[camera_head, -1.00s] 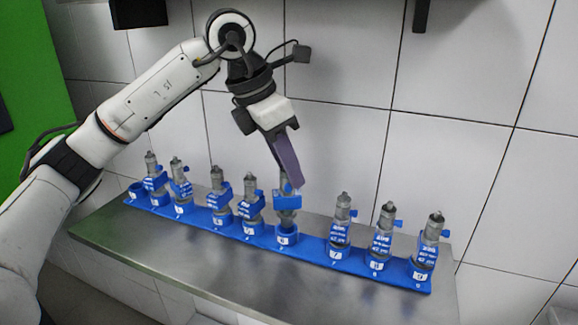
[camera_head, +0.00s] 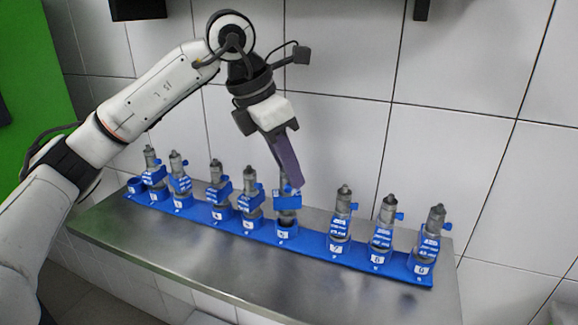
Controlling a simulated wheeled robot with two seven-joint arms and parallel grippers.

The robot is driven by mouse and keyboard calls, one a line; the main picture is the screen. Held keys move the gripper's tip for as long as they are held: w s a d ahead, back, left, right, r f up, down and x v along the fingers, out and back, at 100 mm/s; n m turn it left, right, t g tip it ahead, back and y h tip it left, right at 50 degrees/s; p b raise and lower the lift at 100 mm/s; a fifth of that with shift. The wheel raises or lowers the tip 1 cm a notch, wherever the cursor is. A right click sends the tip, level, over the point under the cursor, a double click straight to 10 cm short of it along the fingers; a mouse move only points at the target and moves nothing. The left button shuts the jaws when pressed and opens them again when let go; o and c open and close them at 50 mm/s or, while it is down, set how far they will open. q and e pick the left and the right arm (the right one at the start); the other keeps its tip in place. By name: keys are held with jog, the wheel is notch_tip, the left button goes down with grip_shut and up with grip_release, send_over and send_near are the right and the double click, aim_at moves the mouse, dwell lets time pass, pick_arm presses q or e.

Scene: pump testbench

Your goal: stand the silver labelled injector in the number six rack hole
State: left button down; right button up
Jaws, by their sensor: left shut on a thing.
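My left gripper (camera_head: 289,174) reaches down from above and is shut on a silver injector (camera_head: 287,214) with a blue labelled collar. The injector stands close to upright, with its top hidden by the fingers. Its lower end is at the mouth of the number six hole (camera_head: 287,232) in the blue rack (camera_head: 312,246). I cannot tell how deep it sits in the hole. My right gripper is not in view.
Several other silver injectors with blue collars stand in the rack, including one close by on the left (camera_head: 249,190) and one on the right (camera_head: 342,215). The far-left hole (camera_head: 136,186) looks empty. The metal table (camera_head: 240,262) is clear in front. A tiled wall (camera_head: 455,150) is behind.

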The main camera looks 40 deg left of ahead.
pick_arm(q)
jog(key=shift+f+b, duration=0.7)
jog(key=shift+f, duration=0.3)
jog(key=shift+r, duration=0.1)
jog(key=c, duration=1.5)
grip_release()
jog(key=v, duration=0.5)
jog(key=s+a+b, duration=0.1)
jog(key=s+a, duration=0.1)
jog(key=s, duration=0.1)
jog(key=s+a, duration=0.2)
jog(key=s, duration=0.2)
jog(key=s+a+b, duration=0.1)
jog(key=s+a, duration=0.1)
jog(key=s, duration=0.1)
jog(key=shift+s+b, duration=0.3)
